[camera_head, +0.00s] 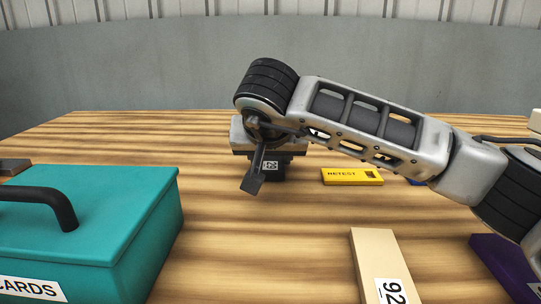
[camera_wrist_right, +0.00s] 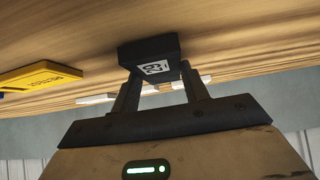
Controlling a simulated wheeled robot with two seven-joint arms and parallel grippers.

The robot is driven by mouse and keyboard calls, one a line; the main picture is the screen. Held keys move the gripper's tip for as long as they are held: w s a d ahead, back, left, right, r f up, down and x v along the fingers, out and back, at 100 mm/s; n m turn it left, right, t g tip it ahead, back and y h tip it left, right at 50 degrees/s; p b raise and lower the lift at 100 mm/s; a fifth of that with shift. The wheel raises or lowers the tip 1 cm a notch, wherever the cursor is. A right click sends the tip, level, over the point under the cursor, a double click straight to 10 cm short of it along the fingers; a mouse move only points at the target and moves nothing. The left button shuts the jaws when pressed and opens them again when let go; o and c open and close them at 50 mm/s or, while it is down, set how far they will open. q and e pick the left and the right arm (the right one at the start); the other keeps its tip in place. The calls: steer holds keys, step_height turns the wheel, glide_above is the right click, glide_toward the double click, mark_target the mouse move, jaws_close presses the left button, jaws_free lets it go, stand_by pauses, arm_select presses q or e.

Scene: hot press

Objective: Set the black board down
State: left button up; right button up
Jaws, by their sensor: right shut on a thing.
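The black board (camera_head: 262,175) shows below my right wrist in the head view, in the middle of the table, with a small white code label on it. In the right wrist view the black board (camera_wrist_right: 135,50) sits between the fingertips of my right gripper (camera_wrist_right: 158,72), which is shut on it. In the head view my right gripper (camera_head: 270,153) is partly hidden behind the wrist. The board is close to the tabletop; I cannot tell whether it touches. My left gripper is not in view.
A yellow RETEST block (camera_head: 352,176) lies right of the board. A teal CARDS box (camera_head: 110,215) with a dark handle fills the front left. A beige block (camera_head: 376,252) and a purple thing (camera_head: 505,265) are front right. Bare wood (camera_head: 245,250) lies between the box and beige block.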

steer(key=shift+f, duration=0.1)
steer(key=o, duration=1.2)
steer(key=shift+c, duration=0.2)
